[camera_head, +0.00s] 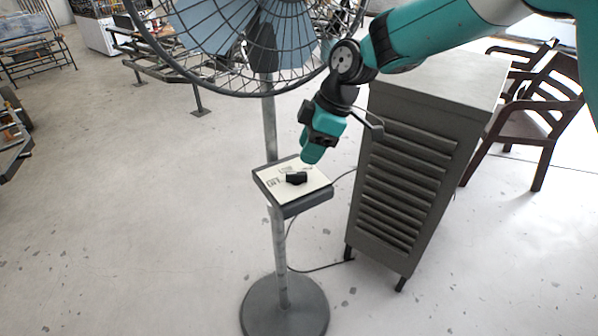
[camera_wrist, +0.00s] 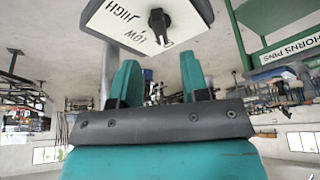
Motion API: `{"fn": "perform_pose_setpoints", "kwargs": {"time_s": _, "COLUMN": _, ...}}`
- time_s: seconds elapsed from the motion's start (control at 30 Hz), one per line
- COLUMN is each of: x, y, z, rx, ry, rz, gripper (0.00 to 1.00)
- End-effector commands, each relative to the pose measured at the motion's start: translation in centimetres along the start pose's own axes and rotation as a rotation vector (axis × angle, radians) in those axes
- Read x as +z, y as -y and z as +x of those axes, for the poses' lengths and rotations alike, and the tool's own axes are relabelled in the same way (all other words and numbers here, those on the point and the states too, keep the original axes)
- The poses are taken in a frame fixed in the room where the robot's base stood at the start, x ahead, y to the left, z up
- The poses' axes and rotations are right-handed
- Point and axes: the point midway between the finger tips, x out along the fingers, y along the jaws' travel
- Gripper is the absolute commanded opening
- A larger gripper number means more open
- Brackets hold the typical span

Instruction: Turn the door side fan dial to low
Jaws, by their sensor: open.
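The fan dial (camera_head: 296,178) is a black knob on a white label plate on the box of a pedestal fan (camera_head: 270,120). The wrist view shows the dial (camera_wrist: 158,22) at the top, with the words HIGH and LOW on the plate (camera_wrist: 120,25) beside it. My gripper (camera_head: 310,155) is just above and behind the box in the head view, apart from the dial. In the wrist view its two teal fingers (camera_wrist: 160,85) are spread with nothing between them. The dial lies beyond the fingertips. Its exact pointing direction is hard to tell.
A grey louvred cabinet (camera_head: 410,180) stands close to the right of the fan. A brown chair (camera_head: 530,120) is behind it. The round fan base (camera_head: 284,308) and a cable (camera_head: 320,268) are on the floor. The floor at left (camera_head: 120,220) is clear.

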Motion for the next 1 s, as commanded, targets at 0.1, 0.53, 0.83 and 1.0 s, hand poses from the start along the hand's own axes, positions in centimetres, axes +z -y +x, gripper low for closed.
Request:
{"fn": "perform_pose_setpoints", "kwargs": {"time_s": 0.1, "x": 0.0, "y": 0.1, "z": 1.8, "rx": -0.004, "ry": 0.002, "rz": 0.001, "gripper": 0.41}}
{"fn": "perform_pose_setpoints", "kwargs": {"time_s": 0.53, "x": 0.1, "y": 0.1, "z": 6.5, "rx": 0.0, "ry": 0.0, "rz": 0.004, "gripper": 0.41}}
{"fn": "perform_pose_setpoints", "kwargs": {"time_s": 0.83, "x": 0.1, "y": 0.1, "z": 6.5, "rx": 0.001, "ry": 0.0, "rz": 0.004, "gripper": 0.23}}
{"fn": "perform_pose_setpoints", "kwargs": {"time_s": 1.0, "x": 0.1, "y": 0.1, "z": 6.5, "rx": 0.001, "ry": 0.0, "rz": 0.004, "gripper": 0.0}}
